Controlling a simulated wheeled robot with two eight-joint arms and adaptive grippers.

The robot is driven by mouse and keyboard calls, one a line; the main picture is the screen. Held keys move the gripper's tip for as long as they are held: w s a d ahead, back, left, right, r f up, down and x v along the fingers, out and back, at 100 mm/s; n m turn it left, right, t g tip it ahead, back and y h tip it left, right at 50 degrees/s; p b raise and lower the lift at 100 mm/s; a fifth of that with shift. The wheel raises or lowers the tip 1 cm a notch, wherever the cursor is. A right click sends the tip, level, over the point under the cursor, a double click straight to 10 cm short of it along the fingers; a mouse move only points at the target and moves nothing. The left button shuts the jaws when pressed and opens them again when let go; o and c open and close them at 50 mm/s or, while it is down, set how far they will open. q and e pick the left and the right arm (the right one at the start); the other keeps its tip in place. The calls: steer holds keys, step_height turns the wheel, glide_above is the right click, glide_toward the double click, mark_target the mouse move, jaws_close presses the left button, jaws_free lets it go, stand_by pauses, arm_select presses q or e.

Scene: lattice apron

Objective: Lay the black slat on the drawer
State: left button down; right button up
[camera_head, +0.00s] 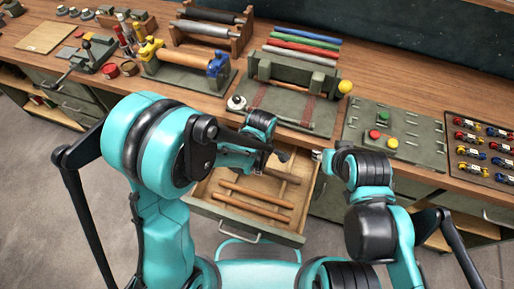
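The drawer (248,237) is pulled out below the bench, with several light wooden bars lying inside. My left gripper (280,155) is over the drawer's back part; its dark fingers are small and partly hidden by my arm. My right gripper (319,155) is near the drawer's back right corner, mostly hidden behind its own wrist. I cannot tell whether either gripper is open or shut.
Blue, green and red strips (305,40) lie on the bench behind a green press (292,72). A wooden rack (240,38) holds dark and grey rollers. A green button panel (420,140) and a tray of small coloured parts (480,150) are at right.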

arm_select(q)
steer(key=shift+s+a+f, duration=0.15)
steer(key=shift+s+f, duration=0.15)
steer(key=shift+f, duration=0.05)
step_height(320, 180, down, 9)
steer(key=b, duration=0.8)
steer(key=shift+f, duration=0.2)
steer(key=c, duration=1.3)
jaws_free()
steer(key=shift+o, duration=0.2)
step_height(320, 180, up, 12)
steer(key=shift+r, duration=0.1)
